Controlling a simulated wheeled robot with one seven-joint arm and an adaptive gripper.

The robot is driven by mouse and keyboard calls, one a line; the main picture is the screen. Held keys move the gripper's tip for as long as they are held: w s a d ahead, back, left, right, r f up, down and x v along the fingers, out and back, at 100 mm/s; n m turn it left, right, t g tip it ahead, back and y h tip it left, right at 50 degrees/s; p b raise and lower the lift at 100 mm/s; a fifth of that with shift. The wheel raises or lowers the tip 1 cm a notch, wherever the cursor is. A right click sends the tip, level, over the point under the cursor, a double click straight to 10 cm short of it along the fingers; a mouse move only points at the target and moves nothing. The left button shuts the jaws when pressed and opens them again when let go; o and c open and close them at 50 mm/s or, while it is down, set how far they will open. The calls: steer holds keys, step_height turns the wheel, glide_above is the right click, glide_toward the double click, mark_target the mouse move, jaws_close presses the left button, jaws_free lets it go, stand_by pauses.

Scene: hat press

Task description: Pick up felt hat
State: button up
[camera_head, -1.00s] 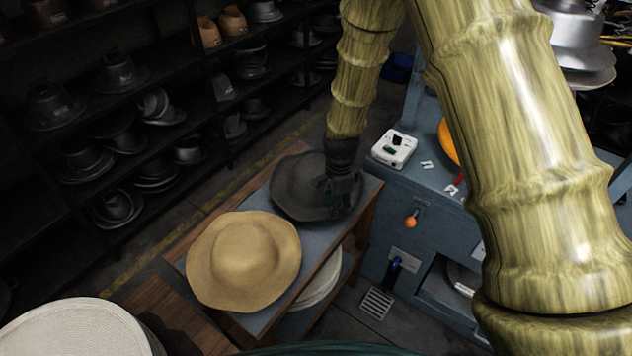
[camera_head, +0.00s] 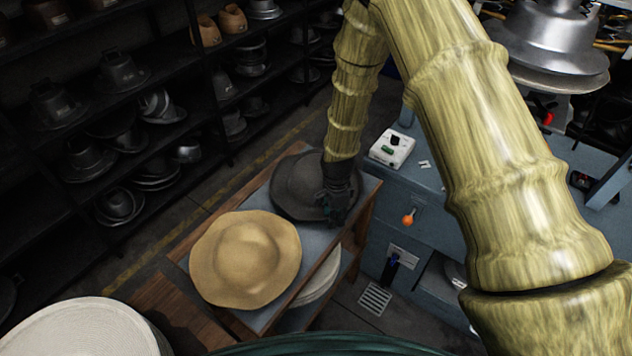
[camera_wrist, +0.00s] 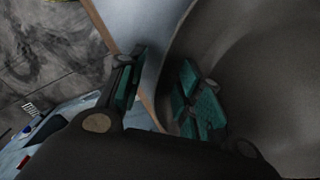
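The dark grey felt hat (camera_head: 291,181) lies brim down on the blue-grey top of a wooden cart (camera_head: 313,247). It fills the right side of the wrist view (camera_wrist: 265,85). My gripper (camera_head: 337,207) points down at the hat's right brim. In the wrist view my gripper (camera_wrist: 163,88) is open, with a gap between its teal-padded fingers. One finger is over bare cart top outside the brim edge, and the other overlaps the hat. I cannot tell whether either finger touches the brim. A tan hat (camera_head: 245,260) lies nearer on the same cart.
A blue machine bench (camera_head: 440,215) with a white control box (camera_head: 391,148) and an orange-knobbed lever (camera_head: 408,220) stands close right of the cart. A silver press head (camera_head: 553,45) is at upper right. Dark shelves of hat forms (camera_head: 118,140) line the left. A pale hat (camera_head: 80,330) is at lower left.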

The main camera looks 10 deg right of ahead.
jaws_close()
steer(key=shift+r, duration=0.1)
stand_by(0.3)
